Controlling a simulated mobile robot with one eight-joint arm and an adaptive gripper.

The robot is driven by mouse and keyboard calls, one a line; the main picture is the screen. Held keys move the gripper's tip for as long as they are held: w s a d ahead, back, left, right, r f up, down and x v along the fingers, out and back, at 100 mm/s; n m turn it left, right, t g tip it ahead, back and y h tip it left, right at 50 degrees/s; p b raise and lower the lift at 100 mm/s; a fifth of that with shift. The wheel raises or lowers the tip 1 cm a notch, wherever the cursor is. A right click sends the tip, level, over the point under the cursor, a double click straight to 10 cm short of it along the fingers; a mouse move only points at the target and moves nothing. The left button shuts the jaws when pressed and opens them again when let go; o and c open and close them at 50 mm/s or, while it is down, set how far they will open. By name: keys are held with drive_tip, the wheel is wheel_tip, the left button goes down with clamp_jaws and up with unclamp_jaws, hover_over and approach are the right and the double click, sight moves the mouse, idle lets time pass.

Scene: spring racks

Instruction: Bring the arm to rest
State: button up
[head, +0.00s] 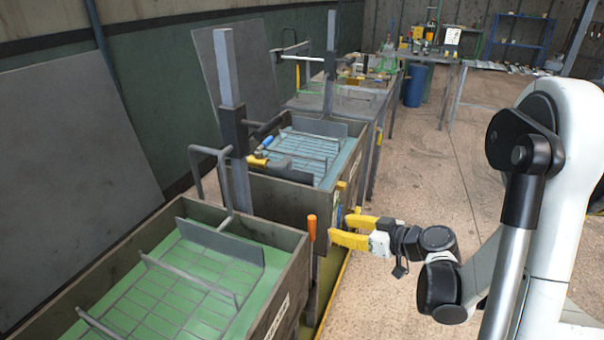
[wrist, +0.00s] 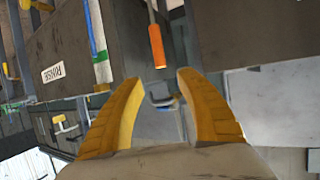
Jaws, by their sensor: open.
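My gripper (head: 345,230) is open and empty, with yellow fingers, to the right of the two racks' tanks in the head view. In the wrist view its fingers (wrist: 158,115) are spread apart with nothing between them that they touch. An orange-handled tool (head: 311,228) hangs at the tank's side, just left of the fingers. In the wrist view the orange handle (wrist: 156,46) is above and beyond the fingertips, apart from them. My arm reaches in from the right of the head view.
A green-lined tank (head: 180,290) is in front, and a blue-lined tank (head: 318,150) with a yellow-handled tool stands behind it. A wrist-view tank wall carries a "RINSE" label (wrist: 53,72). Benches and a blue barrel (head: 415,85) stand farther back. The floor (head: 440,180) beyond my gripper is clear.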

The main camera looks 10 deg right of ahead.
drive_tip(key=s+a+r+m+g+h, duration=0.3)
drive_tip(key=s+a+r, duration=0.2)
drive_tip(key=s+a, duration=0.25)
drive_tip(key=s+r+m+h, duration=0.1)
drive_tip(key=s+h, duration=0.1)
drive_tip(key=s, duration=0.4)
drive_tip(key=s+d+r+m+g+h, duration=0.1)
drive_tip(key=s+r+m+h, duration=0.1)
drive_tip(key=s, duration=0.5)
drive_tip(key=shift+d+r, duration=0.15)
drive_tip(key=shift+d, duration=0.15)
